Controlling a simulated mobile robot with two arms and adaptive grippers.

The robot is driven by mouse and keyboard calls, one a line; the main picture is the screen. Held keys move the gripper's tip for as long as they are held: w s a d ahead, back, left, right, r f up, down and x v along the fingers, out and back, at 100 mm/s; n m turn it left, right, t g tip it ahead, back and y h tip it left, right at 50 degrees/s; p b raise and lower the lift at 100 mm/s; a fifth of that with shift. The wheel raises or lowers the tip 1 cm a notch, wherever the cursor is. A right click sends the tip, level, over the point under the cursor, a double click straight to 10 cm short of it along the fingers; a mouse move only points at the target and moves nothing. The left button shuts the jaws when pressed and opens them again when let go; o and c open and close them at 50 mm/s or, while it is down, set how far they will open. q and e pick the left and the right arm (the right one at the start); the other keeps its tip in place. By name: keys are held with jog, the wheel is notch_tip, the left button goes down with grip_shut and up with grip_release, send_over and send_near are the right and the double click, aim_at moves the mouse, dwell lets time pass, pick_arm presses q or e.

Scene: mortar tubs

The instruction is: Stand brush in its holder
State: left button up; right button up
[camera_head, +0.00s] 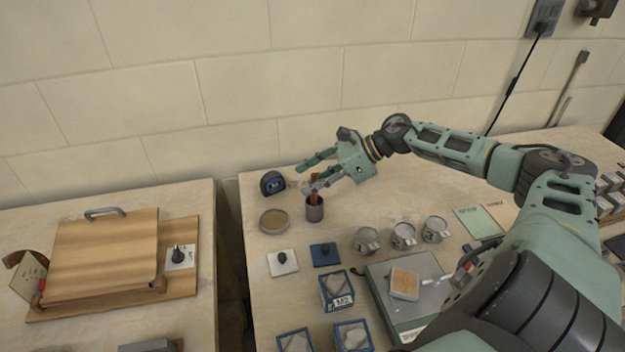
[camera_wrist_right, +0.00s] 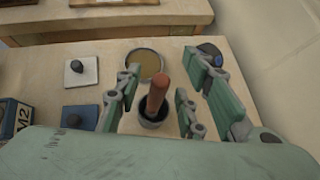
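The brush shows as a reddish-brown handle (camera_head: 314,195) standing nearly upright in a dark grey cup-shaped holder (camera_head: 314,213). Its lower end is hidden inside the holder. In the right wrist view the handle (camera_wrist_right: 157,92) leans slightly and rises out of the holder's dark mouth (camera_wrist_right: 153,119). My right gripper (camera_head: 308,175) is just above the holder, with its green fingers spread. In the right wrist view the gripper (camera_wrist_right: 168,88) has fingers on both sides of the handle, with visible gaps. My left gripper is in neither view.
A round tan-filled tin (camera_head: 274,221) and a dark blue tape measure (camera_head: 272,182) stand close to the holder. Metal mugs (camera_head: 403,236), small knobbed plates (camera_head: 283,262) and a grey scale-like box (camera_head: 395,300) lie nearer. The wall is behind; a gap separates the left table.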

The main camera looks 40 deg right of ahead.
jog(key=shift+s+d+r, duration=0.3)
jog(key=shift+s+d, duration=0.15)
jog(key=shift+d, duration=0.05)
jog(key=v, duration=1)
jog(key=shift+r, duration=0.3)
jog(key=shift+s, duration=0.1)
dwell(0.5)
